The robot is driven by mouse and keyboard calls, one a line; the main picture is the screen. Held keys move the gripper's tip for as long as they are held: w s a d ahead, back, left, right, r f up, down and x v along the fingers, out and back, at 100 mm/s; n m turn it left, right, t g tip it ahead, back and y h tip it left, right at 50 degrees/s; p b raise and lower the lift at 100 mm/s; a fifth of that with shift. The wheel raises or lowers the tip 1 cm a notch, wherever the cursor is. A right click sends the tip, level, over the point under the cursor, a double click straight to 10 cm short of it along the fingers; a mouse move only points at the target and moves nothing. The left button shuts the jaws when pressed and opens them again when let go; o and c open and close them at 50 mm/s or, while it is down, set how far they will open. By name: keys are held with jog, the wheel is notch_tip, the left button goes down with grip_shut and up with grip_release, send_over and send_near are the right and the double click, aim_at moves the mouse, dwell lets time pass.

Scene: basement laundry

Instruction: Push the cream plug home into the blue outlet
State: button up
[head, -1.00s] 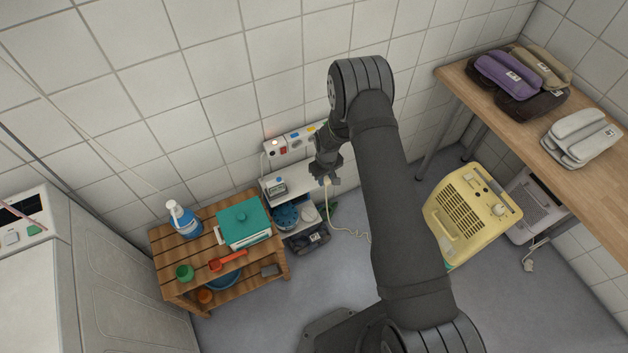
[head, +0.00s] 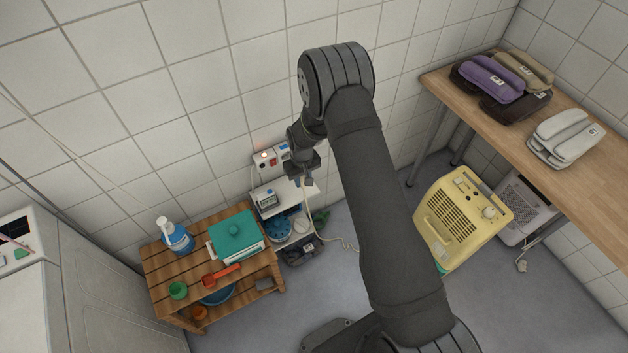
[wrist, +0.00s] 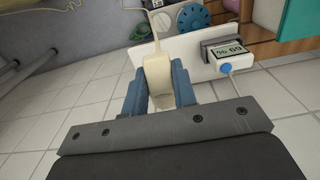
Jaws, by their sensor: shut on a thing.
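The cream plug (wrist: 158,72) is held between the two blue-grey fingers of my gripper (wrist: 160,88) in the wrist view. Its cord rises past the top of that view. In the head view my gripper (head: 302,180) is just right of and below the outlet strip (head: 265,158) on the tiled wall, with the cream cord hanging below. A blue mark at the blue outlet (head: 284,146) shows on the strip, left of my wrist. The rest of the strip is hidden behind my arm. The plug is apart from the blue outlet; its prongs cannot be seen.
A white shelf with a small meter (head: 267,201) lies below the strip; the meter also shows in the wrist view (wrist: 228,54). A yellow heater (head: 462,220) stands right.

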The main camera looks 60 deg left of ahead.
jog(key=shift+a, duration=2.9)
jog(key=shift+a, duration=0.5)
jog(key=shift+a, duration=0.3)
jog(key=shift+a, duration=1.45)
jog(key=o, duration=1.1)
jog(key=shift+c, duration=0.2)
notch_tip(320, 180, up, 17)
jog(key=shift+r, duration=0.2)
